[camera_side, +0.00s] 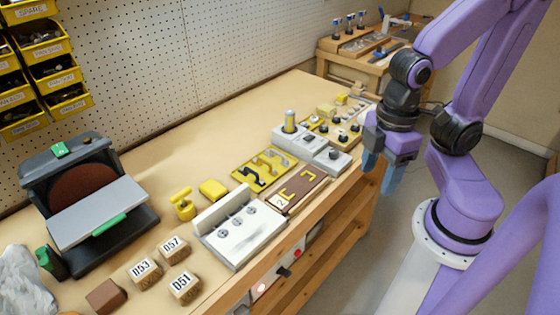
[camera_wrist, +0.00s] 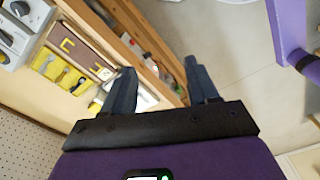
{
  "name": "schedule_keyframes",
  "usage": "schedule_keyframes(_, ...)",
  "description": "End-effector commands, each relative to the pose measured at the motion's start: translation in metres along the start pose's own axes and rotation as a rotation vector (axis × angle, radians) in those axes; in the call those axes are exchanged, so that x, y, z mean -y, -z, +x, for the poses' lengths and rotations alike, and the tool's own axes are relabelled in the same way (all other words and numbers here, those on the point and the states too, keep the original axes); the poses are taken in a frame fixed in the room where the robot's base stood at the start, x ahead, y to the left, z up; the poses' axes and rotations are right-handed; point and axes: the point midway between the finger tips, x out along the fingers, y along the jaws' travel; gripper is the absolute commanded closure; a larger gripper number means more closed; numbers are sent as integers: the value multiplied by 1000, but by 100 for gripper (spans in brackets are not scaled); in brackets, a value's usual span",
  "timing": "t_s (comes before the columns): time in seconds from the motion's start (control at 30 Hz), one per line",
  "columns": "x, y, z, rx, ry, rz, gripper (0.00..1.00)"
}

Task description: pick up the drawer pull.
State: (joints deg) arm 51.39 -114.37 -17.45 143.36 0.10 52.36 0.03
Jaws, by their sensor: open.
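Several drawer pulls lie in a yellow tray (camera_side: 240,178) on the bench; a black drawer pull (camera_side: 252,177) is nearest the front, with greyish and tan ones behind it. I cannot tell which one is meant. The yellow tray (camera_wrist: 41,62) also shows at the left of the wrist view, with small pulls in it. A brown board (camera_side: 312,188) with yellow corner marks and a "2" label lies beside the tray. My gripper (camera_side: 381,172) is open and empty, off the bench's front edge, right of the tray and board. Its fingers (camera_wrist: 160,68) have nothing between them in the wrist view.
A white fixture with round knobs (camera_side: 240,230) stands left of the board. Numbered wooden blocks (camera_side: 184,288) and a grey sander-like machine (camera_side: 100,205) are at left. The bench's back middle is clear.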

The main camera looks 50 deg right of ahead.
Motion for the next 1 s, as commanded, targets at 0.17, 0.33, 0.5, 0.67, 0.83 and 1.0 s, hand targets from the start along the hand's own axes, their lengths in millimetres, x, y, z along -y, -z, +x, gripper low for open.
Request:
schedule_keyframes(0.17,0,0,0,0,0,0,41)
schedule_keyframes(0.33,0,0,0,0,0,0,41)
schedule_keyframes(0.5,0,0,0,0,0,0,51)
schedule_keyframes(0.67,0,0,0,0,0,0,58)
schedule_keyframes(0.83,-1,1,0,0,-1,5,58)
schedule_keyframes(1.0,-18,22,-3,7,-14,75,58)
